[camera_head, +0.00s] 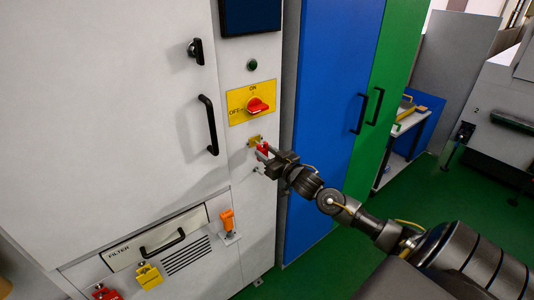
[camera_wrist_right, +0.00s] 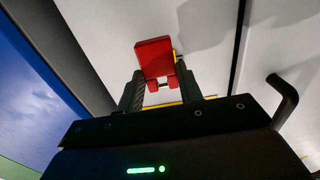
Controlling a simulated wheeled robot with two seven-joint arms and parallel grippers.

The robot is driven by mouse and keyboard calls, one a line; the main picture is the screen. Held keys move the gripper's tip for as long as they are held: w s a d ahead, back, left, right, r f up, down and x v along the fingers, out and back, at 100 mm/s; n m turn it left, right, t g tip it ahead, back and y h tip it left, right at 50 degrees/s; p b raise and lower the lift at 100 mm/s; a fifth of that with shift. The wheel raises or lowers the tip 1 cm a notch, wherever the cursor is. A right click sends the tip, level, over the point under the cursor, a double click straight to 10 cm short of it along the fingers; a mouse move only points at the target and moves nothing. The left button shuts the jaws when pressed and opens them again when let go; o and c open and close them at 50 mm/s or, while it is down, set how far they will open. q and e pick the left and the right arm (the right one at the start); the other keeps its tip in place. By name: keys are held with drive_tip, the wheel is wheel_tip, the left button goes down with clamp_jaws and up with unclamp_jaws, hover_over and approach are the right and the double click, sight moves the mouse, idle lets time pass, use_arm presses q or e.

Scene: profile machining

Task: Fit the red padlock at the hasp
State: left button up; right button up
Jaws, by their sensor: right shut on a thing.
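The red padlock (camera_head: 263,149) is at the cabinet's front panel, just below the switch plate. It also shows in the right wrist view (camera_wrist_right: 153,57), its red body standing out beyond the fingertips. My right gripper (camera_head: 264,158) is shut on the padlock; its fingers show on both sides of it in the wrist view (camera_wrist_right: 160,88). A small yellow hasp (camera_head: 253,141) on the panel is right beside the padlock. The gripper partly hides the padlock, and I cannot tell whether its shackle is through the hasp. My left gripper is not in view.
A red rotary switch (camera_head: 257,106) on a yellow ON/OFF plate is above the hasp. A black door handle (camera_head: 209,125) is to the left. An orange-handled item (camera_head: 227,221), a yellow padlock-like piece (camera_head: 149,277) and another red piece (camera_head: 106,293) are lower down. A blue cabinet (camera_head: 325,120) stands right.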

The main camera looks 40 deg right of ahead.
sight(264, 151)
drive_tip(key=shift+p, duration=0.65)
idle(0.8)
drive_tip(key=shift+w, duration=1.55)
drive_tip(key=o, duration=1.1)
drive_tip(key=shift+o, duration=0.2)
drive_tip(key=shift+s, duration=0.1)
drive_tip(key=shift+s+f+b, duration=0.15)
drive_tip(key=shift+s+b, duration=0.15)
drive_tip(key=shift+b, duration=0.1)
drive_tip(key=s+b, duration=0.2)
drive_tip(key=s, duration=0.8)
drive_tip(key=shift+r, duration=0.2)
